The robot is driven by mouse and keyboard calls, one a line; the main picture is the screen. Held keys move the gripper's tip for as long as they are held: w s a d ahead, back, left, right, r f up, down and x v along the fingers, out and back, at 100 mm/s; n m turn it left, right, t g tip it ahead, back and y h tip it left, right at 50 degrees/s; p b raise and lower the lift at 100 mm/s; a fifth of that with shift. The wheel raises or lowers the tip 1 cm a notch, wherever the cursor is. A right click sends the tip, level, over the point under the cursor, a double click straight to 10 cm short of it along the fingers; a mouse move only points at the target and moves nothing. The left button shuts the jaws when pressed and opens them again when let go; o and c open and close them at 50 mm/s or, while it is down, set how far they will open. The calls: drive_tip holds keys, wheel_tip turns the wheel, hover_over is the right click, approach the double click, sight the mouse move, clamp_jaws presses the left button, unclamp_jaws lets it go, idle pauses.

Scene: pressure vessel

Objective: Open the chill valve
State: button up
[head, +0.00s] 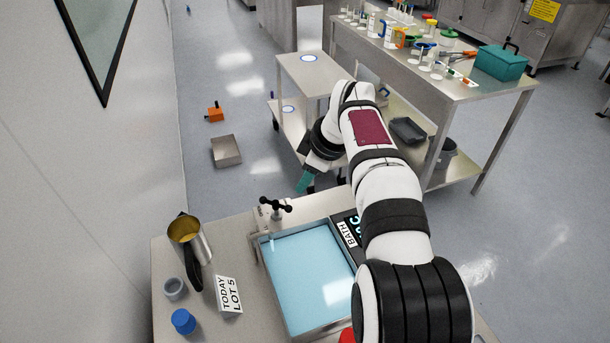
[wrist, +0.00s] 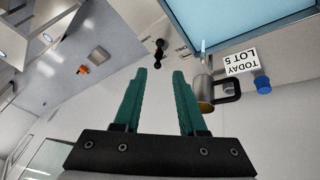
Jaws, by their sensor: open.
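A valve with a black lever handle (head: 275,205) stands on a metal fitting at the back left corner of the bath (head: 262,262), which holds light blue liquid. The handle also shows in the wrist view (wrist: 160,53), just beyond the fingertips and roughly in line with the gap between them. My gripper (head: 303,184) has teal fingers and hangs behind and to the right of the valve in the head view. In the wrist view my gripper (wrist: 160,74) is open, with nothing between its fingers. I see no contact with the handle.
A metal jug (head: 190,238), a "TODAY LOT 5" sign (head: 228,296), a grey cup (head: 174,288) and a blue cap (head: 183,321) stand left of the bath. A steel cart (head: 315,72) and a laden bench (head: 460,88) stand behind.

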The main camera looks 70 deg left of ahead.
drive_tip(key=s+d+f+n+t, duration=0.1)
drive_tip(key=f, duration=0.1)
drive_tip(key=d+f+n+t+h, duration=0.1)
drive_tip(key=f, duration=0.1)
drive_tip(key=s+d+f+n+t+h, duration=0.1)
drive_tip(key=f+t, duration=0.1)
drive_tip(key=shift+s+d+n, duration=0.25)
drive_tip(key=shift+s+n, duration=0.05)
drive_tip(key=shift+s, duration=0.05)
drive_tip(key=c, duration=0.5)
drive_tip(key=s+n+t, duration=0.1)
drive_tip(key=n, duration=0.1)
drive_tip(key=s+d+f+n+t, duration=0.1)
drive_tip(key=n+t, duration=0.1)
drive_tip(key=shift+f, duration=0.15)
clamp_jaws()
drive_tip(key=n+t+y, duration=0.2)
drive_tip(key=n+y, duration=0.3)
drive_tip(key=n, duration=0.4)
approach(284, 209)
drive_tip(key=shift+n, duration=0.4)
drive_tip(key=x, duration=0.5)
drive_tip(key=shift+f, duration=0.25)
drive_tip(key=shift+w+a+f, duration=0.1)
drive_tip(key=shift+w+a, duration=0.2)
drive_tip(key=shift+a, duration=0.1)
